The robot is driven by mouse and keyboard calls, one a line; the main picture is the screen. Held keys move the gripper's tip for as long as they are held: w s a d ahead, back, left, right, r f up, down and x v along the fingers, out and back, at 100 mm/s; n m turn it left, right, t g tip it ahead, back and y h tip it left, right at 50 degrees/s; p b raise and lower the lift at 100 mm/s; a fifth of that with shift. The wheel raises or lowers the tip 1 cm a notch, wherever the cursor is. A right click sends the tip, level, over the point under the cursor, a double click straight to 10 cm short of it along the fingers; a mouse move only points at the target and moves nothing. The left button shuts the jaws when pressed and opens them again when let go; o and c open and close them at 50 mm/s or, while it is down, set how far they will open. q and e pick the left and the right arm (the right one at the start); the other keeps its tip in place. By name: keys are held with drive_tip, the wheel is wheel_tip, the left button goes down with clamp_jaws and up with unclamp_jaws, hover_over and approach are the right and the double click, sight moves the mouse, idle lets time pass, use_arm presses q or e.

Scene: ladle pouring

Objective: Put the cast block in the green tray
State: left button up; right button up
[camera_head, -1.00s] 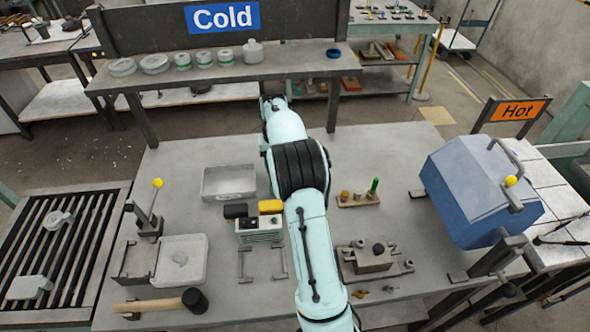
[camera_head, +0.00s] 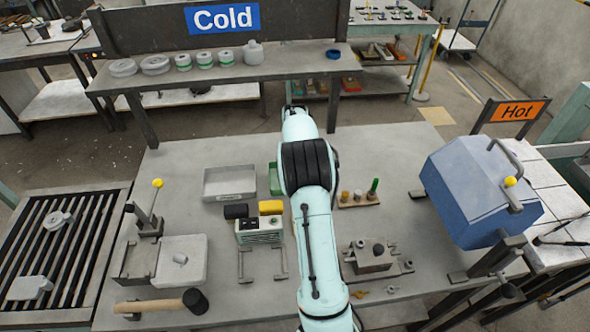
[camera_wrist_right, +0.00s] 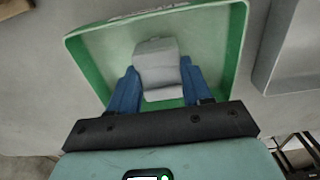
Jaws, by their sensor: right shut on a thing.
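The green tray (camera_head: 275,180) shows only in part in the head view, behind my right arm. In the right wrist view the green tray (camera_wrist_right: 88,70) fills the upper middle, with green walls and a pale floor. My right gripper (camera_wrist_right: 158,80) has blue fingers and is shut on the grey cast block (camera_wrist_right: 157,62). The block is held over the inside of the tray; I cannot tell whether it touches the floor. In the head view my right gripper and the block are hidden by the arm. My left gripper is not in view.
A grey tray (camera_head: 230,183) stands left of the green one. A small device (camera_head: 260,229) with black and yellow parts, a mallet (camera_head: 165,304), a peg stand (camera_head: 358,201) and a blue hinged box (camera_head: 480,190) surround my arm. The table's back right is clear.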

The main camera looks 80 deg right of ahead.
drive_tip(key=o, duration=1.2)
drive_tip(key=shift+f, duration=0.2)
drive_tip(key=shift+o, duration=0.2)
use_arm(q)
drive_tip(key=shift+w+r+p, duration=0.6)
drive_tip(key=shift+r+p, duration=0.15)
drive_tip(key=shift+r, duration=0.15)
use_arm(e)
wheel_tip(320, 180, up, 12)
drive_tip(key=shift+r, duration=0.25)
drive_tip(key=shift+f, duration=0.1)
